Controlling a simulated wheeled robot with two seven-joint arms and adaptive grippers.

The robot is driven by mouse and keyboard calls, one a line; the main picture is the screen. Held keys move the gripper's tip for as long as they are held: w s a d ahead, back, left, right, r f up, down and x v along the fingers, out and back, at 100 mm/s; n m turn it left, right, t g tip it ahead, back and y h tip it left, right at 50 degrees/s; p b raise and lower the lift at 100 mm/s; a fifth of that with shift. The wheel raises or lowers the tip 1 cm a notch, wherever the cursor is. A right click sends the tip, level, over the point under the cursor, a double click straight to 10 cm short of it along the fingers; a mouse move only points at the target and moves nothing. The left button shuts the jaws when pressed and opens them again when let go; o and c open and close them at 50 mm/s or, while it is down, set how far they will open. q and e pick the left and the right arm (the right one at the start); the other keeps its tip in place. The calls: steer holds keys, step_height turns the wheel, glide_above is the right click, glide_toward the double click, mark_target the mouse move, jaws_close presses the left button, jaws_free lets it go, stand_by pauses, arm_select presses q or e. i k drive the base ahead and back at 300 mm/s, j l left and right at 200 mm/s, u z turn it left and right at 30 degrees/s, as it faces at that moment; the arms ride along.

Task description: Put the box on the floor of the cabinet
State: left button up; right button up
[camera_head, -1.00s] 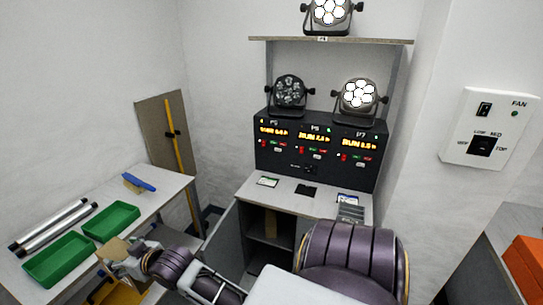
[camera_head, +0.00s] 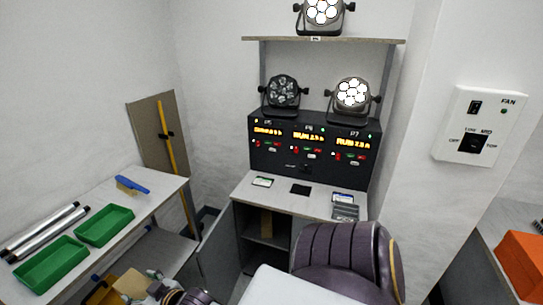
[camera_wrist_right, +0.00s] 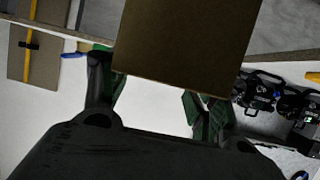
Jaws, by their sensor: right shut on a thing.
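In the wrist view a plain brown cardboard box (camera_wrist_right: 185,45) fills the top middle, between the green-padded fingers of my right gripper (camera_wrist_right: 160,100), which is shut on it. In the head view the box (camera_head: 130,283) is a tan shape at the lower left, beside the front of the left table, with my right gripper partly cut off by the bottom edge. The cabinet (camera_head: 215,255) stands under the light console, its grey door swung open to the left. Inside are a dark shelf and a tan upright piece (camera_head: 266,222). The cabinet floor is mostly hidden. My left gripper is out of view.
The left table (camera_head: 160,190) holds two green trays (camera_head: 104,226), metal tubes (camera_head: 45,230) and a blue brush (camera_head: 132,185). A yellow thing (camera_head: 105,290) lies below it. Par cans (camera_head: 352,95) stand above the console. An orange box (camera_head: 525,262) sits at the right.

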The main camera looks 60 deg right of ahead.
mark_target(275, 262)
steer(key=i+j+z, duration=0.1)
steer(key=z, duration=0.3)
steer(key=i+j+z, duration=0.45)
steer(key=z, duration=0.3)
steer(key=i+j+z, duration=0.1)
steer(key=j+z, duration=0.25)
steer(key=l, duration=0.1)
